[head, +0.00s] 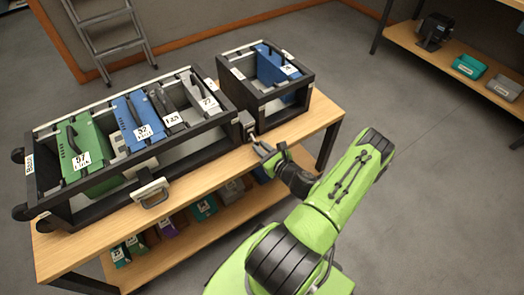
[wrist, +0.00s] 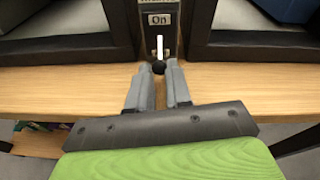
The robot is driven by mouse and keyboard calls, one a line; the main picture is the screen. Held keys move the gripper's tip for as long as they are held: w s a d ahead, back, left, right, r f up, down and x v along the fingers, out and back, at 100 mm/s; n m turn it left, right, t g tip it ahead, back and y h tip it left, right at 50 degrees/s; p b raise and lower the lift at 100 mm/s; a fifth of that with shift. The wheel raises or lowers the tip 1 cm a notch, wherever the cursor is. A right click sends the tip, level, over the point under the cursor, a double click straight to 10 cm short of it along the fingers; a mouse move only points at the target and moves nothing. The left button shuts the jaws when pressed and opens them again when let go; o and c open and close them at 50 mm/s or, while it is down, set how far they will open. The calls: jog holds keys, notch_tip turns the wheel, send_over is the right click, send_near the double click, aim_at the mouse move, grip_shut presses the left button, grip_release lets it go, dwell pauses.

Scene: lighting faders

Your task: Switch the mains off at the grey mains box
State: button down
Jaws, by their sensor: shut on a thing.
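The grey mains box (head: 245,119) sits at the front between the two black racks. In the wrist view the mains box (wrist: 174,42) shows an "On" label (wrist: 160,19) above a pale lever (wrist: 160,45) with a black knob (wrist: 158,69). The lever stands out towards me. My gripper (wrist: 160,76) is at the knob, with its two grey fingers shut on it from either side. In the head view my gripper (head: 257,144) reaches the front of the box from below right. The box's upper part is cut off in the wrist view.
The long black rack (head: 205,157) at left holds green, blue and grey modules and has a pale handle (head: 151,192) in front. The smaller rack (head: 287,116) at right holds a blue module. Both stand on a wooden bench (head: 80,250) with several items on its lower shelf.

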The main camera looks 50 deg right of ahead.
jog(key=c, duration=1.1)
grip_release()
jog(key=shift+o, duration=0.2)
jog(key=p+v, duration=0.4)
jog(key=v, duration=1.1)
jog(key=shift+s, duration=0.35)
jog(key=shift+a+r, duration=0.1)
